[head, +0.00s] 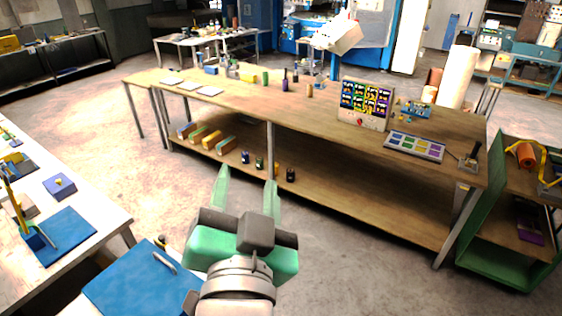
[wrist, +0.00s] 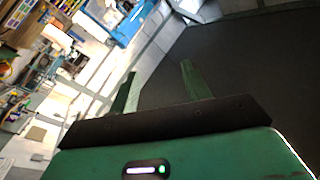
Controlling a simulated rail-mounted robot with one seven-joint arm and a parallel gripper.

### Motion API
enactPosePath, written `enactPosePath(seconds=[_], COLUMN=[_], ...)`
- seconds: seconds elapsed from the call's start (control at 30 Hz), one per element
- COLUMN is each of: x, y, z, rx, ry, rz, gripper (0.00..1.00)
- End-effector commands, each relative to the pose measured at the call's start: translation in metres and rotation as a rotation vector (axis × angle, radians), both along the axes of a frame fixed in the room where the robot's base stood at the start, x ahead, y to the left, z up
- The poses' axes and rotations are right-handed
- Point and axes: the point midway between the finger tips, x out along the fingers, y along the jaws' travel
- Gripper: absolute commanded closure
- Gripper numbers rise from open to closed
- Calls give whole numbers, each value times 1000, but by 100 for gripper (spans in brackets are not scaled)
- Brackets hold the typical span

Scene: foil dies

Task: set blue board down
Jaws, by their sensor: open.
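A flat blue board (head: 62,240) lies on the white table at the left in the head view, with a small upright blue and yellow piece at its left edge. A larger blue panel (head: 135,290) with a light handle-like bar shows lower down, cut by the bottom edge; I cannot tell which is the task's board. My gripper (head: 246,178) is open and empty, pointing away over the floor, to the right of both and apart from them. In the wrist view its green fingers (wrist: 160,70) are spread with nothing between them, and no blue board is between or beside them.
A long wooden workbench (head: 220,97) stands ahead, with a colourful panel box (head: 365,104) and a tray of coloured cells (head: 414,147). Several books and jars stand on its lower shelf. A green shelf unit (head: 484,215) is at the right. Floor between the tables is clear.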

Motion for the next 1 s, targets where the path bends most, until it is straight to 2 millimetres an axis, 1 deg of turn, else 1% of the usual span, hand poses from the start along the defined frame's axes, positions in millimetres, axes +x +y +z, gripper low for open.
enactPosePath(seconds=[0.03, 0.1, 0.2, 0.27, 0.33, 0.57, 0.67, 0.8, 0.83, 1.0], x=[-21, -51, -84, -94, -100, -99, -99, -99, -99, -99], y=[-22, -42, -56, -60, -62, -61, -61, -60, -59, -59], z=[35, 75, 108, 117, 122, 123, 140, 180, 183, 174], rx=[-104, -248, -385, -430, -452, -453, -449, -433, -430, -427], ry=[-129, -282, -420, -461, -480, -479, -479, -478, -478, -478], rz=[-52, -127, -212, -242, -257, -258, -254, -244, -243, -241], gripper=[52, 52, 52, 52, 52, 52, 52, 52, 52, 52])
